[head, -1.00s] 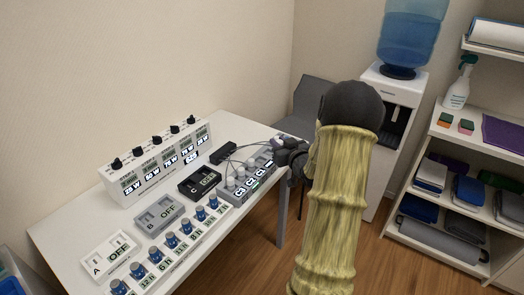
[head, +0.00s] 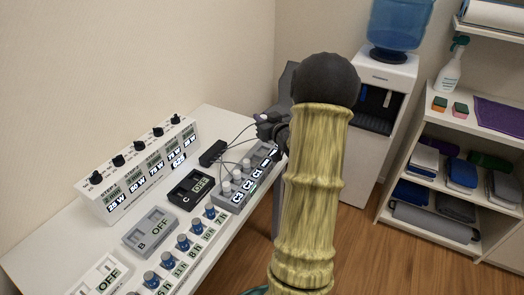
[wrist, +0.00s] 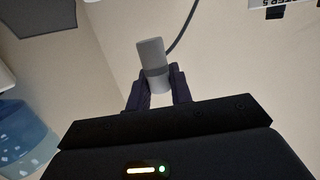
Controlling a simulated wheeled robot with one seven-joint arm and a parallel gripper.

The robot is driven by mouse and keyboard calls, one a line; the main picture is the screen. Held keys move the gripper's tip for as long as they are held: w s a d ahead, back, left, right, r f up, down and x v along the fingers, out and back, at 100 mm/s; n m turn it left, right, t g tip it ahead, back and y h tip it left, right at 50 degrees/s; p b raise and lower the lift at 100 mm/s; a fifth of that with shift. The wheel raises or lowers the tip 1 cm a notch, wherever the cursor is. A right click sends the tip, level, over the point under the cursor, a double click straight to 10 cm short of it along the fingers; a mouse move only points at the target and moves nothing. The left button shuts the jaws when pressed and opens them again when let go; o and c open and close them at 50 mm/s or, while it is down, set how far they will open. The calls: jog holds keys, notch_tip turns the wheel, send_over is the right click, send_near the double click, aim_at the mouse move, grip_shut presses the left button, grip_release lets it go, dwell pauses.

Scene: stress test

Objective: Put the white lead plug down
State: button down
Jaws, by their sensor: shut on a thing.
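My gripper (head: 270,127) is over the far right corner of the white table, partly hidden by my own arm. The wrist view shows my gripper (wrist: 157,92) shut on the lead plug (wrist: 153,60), a short cylinder that looks pale grey there. The plug is held between the two fingertips, and a dark lead runs up from near it. In the head view only a small pale bit of the plug (head: 262,117) shows at the fingers. Thin leads run from there toward the black block (head: 212,153) and the grey socket strip (head: 236,197).
The table (head: 209,122) also carries a white dial unit (head: 140,173), a black box C (head: 190,188), a grey box B (head: 150,232) and several blue knobs (head: 183,243). A water dispenser (head: 385,95) and shelves (head: 450,190) stand at right.

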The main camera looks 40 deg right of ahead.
jog(key=f, duration=0.5)
jog(key=shift+s+d+f, duration=0.2)
jog(key=shift+d+f, duration=0.05)
jog(key=shift+f, duration=0.05)
jog(key=shift+w+a+f, duration=0.1)
jog(key=shift+a+f, duration=0.05)
jog(key=shift+f, duration=0.15)
jog(key=shift+w+a, duration=0.1)
jog(key=shift+a, duration=0.1)
jog(key=shift+d+f+b, duration=0.15)
jog(key=shift+f+b, duration=0.25)
jog(key=shift+f, duration=1.45)
jog(key=shift+f, duration=0.2)
jog(key=c, duration=1.5)
grip_release()
jog(key=shift+r, duration=0.1)
jog(key=shift+c, duration=0.2)
jog(key=shift+r, duration=0.1)
